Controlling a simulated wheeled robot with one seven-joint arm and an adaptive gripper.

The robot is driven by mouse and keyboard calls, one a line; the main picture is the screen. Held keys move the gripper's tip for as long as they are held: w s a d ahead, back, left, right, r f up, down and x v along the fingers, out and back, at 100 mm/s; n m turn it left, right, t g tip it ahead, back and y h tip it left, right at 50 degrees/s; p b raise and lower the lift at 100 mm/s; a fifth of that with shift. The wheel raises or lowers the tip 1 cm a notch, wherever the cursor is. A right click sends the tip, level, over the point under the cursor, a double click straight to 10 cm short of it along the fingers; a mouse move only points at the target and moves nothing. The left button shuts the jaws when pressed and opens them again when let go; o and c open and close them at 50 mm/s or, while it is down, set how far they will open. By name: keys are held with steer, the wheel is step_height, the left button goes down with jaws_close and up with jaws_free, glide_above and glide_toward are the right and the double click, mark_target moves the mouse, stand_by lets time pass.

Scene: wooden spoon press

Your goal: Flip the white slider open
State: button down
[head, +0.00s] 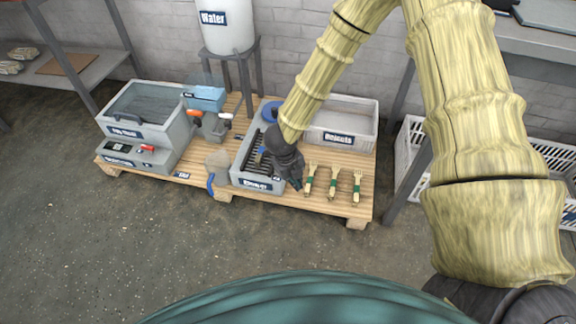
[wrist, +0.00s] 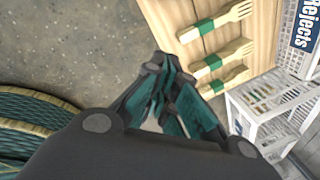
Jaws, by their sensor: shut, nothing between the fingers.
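A small white part (head: 228,116) shows on the grey device (head: 213,128) beside an orange knob, in the head view. A small control panel (head: 130,149) at the left front carries a red piece and small pale marks. I cannot tell which of these is the white slider.
Three green-banded wooden forks (head: 333,183) lie right of my gripper. A grey tray (head: 248,181) with a dark rack stands to its left. A rejects bin (head: 341,138) is behind. A grey basin (head: 150,130), water tank (head: 227,32) and blue-handled block (head: 218,166) stand further left.

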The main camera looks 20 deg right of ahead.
steer(key=s+d+f+n+t, duration=0.1)
steer(key=s+f+n, duration=0.3)
steer(key=s+n, duration=0.3)
steer(key=s+d+f+n, duration=0.1)
steer(key=s+f+n, duration=0.35)
steer(key=n, duration=0.45)
steer(key=s+a+f+n+g+y+p, duration=0.1)
steer(key=s+a+n+y, duration=0.1)
steer(key=s+n, duration=1.5)
steer(key=shift+s+a, duration=0.15)
steer(key=shift+s, duration=0.45)
